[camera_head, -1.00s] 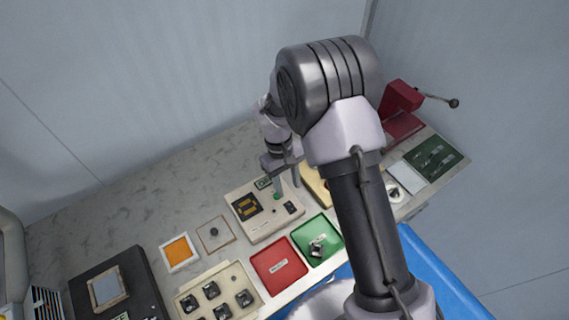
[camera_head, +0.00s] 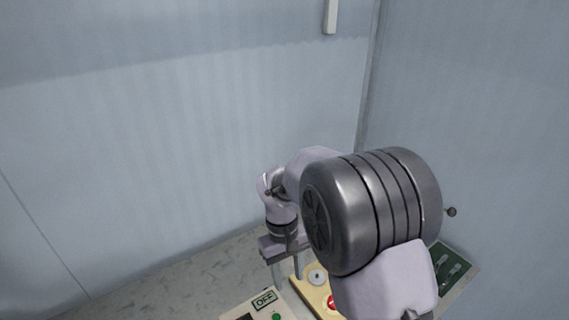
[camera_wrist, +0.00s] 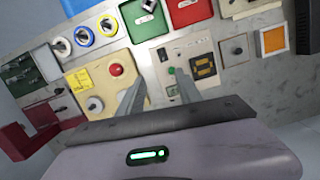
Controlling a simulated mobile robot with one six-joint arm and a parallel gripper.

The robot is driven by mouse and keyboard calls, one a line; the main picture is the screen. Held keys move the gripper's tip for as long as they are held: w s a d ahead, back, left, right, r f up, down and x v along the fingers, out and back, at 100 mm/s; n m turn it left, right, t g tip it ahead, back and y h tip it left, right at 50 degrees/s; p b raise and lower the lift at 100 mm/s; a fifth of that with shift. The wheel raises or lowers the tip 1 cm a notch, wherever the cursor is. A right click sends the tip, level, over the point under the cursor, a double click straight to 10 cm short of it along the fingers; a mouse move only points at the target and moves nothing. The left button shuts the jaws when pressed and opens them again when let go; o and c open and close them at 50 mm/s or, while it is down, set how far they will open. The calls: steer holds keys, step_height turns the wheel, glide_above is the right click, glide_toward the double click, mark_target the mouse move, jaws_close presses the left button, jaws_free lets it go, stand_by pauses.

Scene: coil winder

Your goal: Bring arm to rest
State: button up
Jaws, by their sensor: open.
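My gripper (camera_wrist: 158,82) is open and empty in the wrist view, its two fingers spread above the bench (camera_wrist: 222,22). Beyond the fingers is a beige control box (camera_wrist: 164,55) with a green button and a dark window. Left of it is a yellow panel (camera_wrist: 98,78) with a red button and a round knob. In the head view my gripper (camera_head: 285,268) hangs over the bench, with its fingertips partly cut off from clear view. The beige box (camera_head: 240,308), marked OFF, lies at the lower edge there.
In the wrist view, a green tray (camera_wrist: 145,20) and a red tray (camera_wrist: 190,10) lie beyond the boxes. A red machine (camera_wrist: 15,140) with a post is at the left. An orange-filled frame (camera_wrist: 272,40) is at the right. Pale walls (camera_head: 150,130) stand behind the bench.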

steer(key=s+d+r+m+t+y+b, duration=0.2)
steer(key=s+d+r+m+t+b, duration=0.15)
steer(key=s+d+r+b, duration=0.25)
steer(key=s+d+m+t+b, duration=0.2)
steer(key=s+m+b, duration=0.1)
steer(key=s, duration=0.4)
steer(key=s+d+f+m+t+y+b, duration=0.1)
steer(key=s+m+t+b, duration=0.1)
steer(key=s, duration=0.5)
steer(key=shift+s+d+m+b, duration=0.25)
steer(key=shift+d+m+b, duration=0.1)
steer(key=shift+m+b, duration=0.35)
